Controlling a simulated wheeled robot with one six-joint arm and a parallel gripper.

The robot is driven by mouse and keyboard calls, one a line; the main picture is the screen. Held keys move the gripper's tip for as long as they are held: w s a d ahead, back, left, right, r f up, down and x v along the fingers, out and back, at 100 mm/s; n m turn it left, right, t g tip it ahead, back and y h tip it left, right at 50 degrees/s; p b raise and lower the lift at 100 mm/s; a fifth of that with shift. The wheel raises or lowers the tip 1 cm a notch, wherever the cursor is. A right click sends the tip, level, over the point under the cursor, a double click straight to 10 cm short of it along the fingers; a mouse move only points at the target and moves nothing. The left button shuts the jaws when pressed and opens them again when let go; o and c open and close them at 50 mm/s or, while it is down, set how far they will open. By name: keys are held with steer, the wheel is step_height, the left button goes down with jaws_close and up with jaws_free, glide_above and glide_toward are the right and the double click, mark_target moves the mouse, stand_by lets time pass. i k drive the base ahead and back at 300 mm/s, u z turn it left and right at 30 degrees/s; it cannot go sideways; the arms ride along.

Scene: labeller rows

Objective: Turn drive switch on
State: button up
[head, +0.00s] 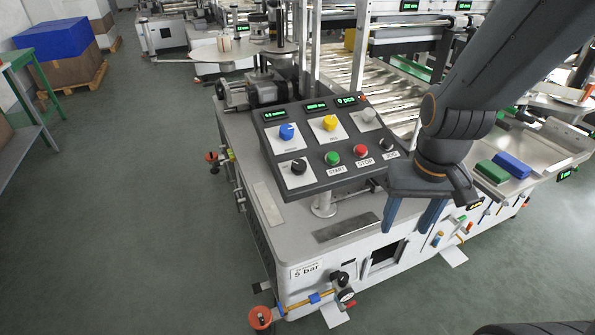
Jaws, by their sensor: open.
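A tilted dark control panel (330,181) stands on the machine's near corner. It carries a blue knob (286,132), a yellow knob (330,123), a grey knob (367,115) and a black knob (298,166), each on a light plate. A green START button (332,158), a red STOP button (361,151) and a small black control (386,145) sit along its lower right. The labels by the knobs are too small to read, so I cannot tell which is the drive switch. My gripper (411,222) points down, open and empty, right of and below the panel, apart from it.
Three small green displays line the panel's top. A motor unit (264,90) is behind it. Right of my arm, a green block (492,172) and a blue block (513,164) lie on the machine. A gauge (346,295) and valves are low in front.

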mark_target(299, 165)
steer(key=k, duration=0.5)
steer(key=u, duration=1.25)
steer(key=i, duration=0.8)
steer(key=z, duration=2.05)
